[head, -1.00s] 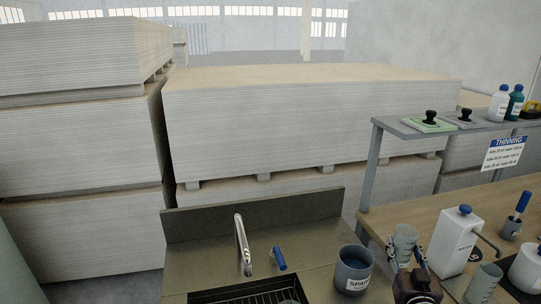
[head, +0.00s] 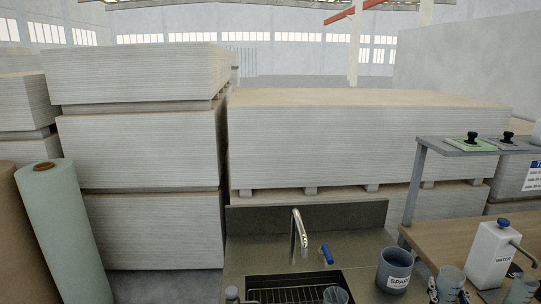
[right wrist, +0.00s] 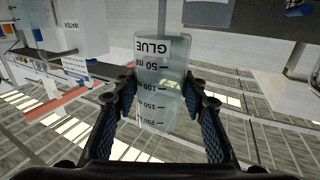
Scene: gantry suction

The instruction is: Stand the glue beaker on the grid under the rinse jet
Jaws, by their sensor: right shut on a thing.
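The glue beaker (right wrist: 160,85), clear with a GLUE label and volume marks, is between the two fingers of my right gripper (right wrist: 162,98) in the right wrist view. In the head view the beaker (head: 451,281) shows at the bottom right, with the right gripper (head: 448,295) around it. It is beside the bench, right of the sink. The dark grid (head: 285,292) lies in the sink, under and in front of the curved metal rinse spout (head: 300,235). The grid's front is cut off by the picture edge. My left gripper is not in view.
A grey SPARE pot (head: 394,268) stands between the sink and the held beaker. A blue handle (head: 326,254) is right of the spout. Another cup (head: 335,295) shows at the sink's front. A WATER dispenser (head: 492,256) and another beaker (head: 522,289) stand right.

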